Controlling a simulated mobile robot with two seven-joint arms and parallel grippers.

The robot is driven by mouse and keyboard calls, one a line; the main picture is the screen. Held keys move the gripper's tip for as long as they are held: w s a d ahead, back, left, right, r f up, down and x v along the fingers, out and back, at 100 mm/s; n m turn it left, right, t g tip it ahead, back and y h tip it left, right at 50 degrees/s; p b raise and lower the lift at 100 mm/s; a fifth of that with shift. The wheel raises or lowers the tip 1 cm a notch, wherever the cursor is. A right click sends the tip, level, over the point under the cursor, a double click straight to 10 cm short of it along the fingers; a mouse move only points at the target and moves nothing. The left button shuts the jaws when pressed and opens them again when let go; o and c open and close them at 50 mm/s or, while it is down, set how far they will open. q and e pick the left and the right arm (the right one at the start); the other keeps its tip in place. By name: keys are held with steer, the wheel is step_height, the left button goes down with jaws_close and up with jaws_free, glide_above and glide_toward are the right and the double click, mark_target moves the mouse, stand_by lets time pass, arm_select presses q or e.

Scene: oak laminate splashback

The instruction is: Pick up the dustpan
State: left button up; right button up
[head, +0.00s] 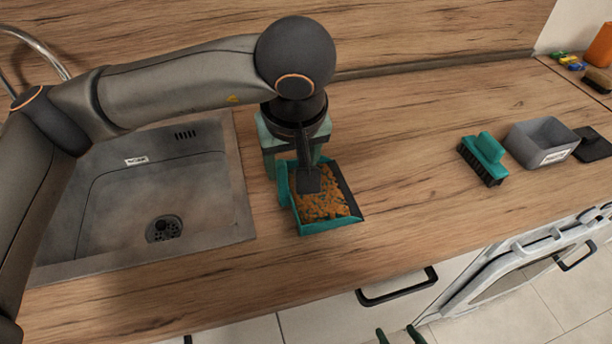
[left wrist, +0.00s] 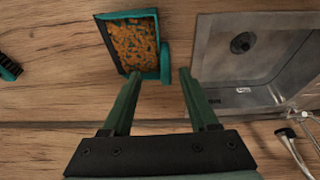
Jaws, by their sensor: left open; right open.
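The teal dustpan (head: 330,226) lies on the wooden counter just right of the sink, filled with orange-brown crumbs. In the left wrist view the dustpan (left wrist: 127,14) is beyond my fingertips, and its short teal handle (left wrist: 165,62) shows between the finger lines. My left gripper (left wrist: 160,74) is open and empty, pointing down over the dustpan's handle side; in the head view my wrist partly hides it and the dustpan. I cannot tell whether the fingers touch the handle. My right gripper (head: 400,337) shows only its green fingertips at the bottom edge, open and empty, in front of the cabinets.
A metal sink (head: 130,200) lies left of the dustpan. A teal brush (head: 487,152), a grey bin (head: 541,142) and a dark flat piece (head: 592,145) stand to the right. The counter between dustpan and brush is clear. The splashback (head: 420,30) runs behind.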

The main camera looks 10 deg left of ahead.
mark_target(282, 180)
arm_select(q)
steer(key=shift+y, duration=0.3)
steer(key=w+f, duration=0.1)
steer(key=w+a+f, duration=0.1)
steer(key=f, duration=0.1)
steer(key=w+a+f+p, duration=0.1)
steer(key=f, duration=0.1)
steer(key=shift+w+a+f, duration=0.1)
steer(key=shift+w, duration=0.05)
steer(key=p+x, duration=0.1)
steer(key=x, duration=0.3)
steer(key=shift+w+f, duration=0.3)
steer(key=shift+w+a+f, duration=0.1)
steer(key=shift+w+f, duration=0.1)
steer(key=shift+f, duration=0.3)
jaws_close()
steer(key=shift+t, duration=0.3)
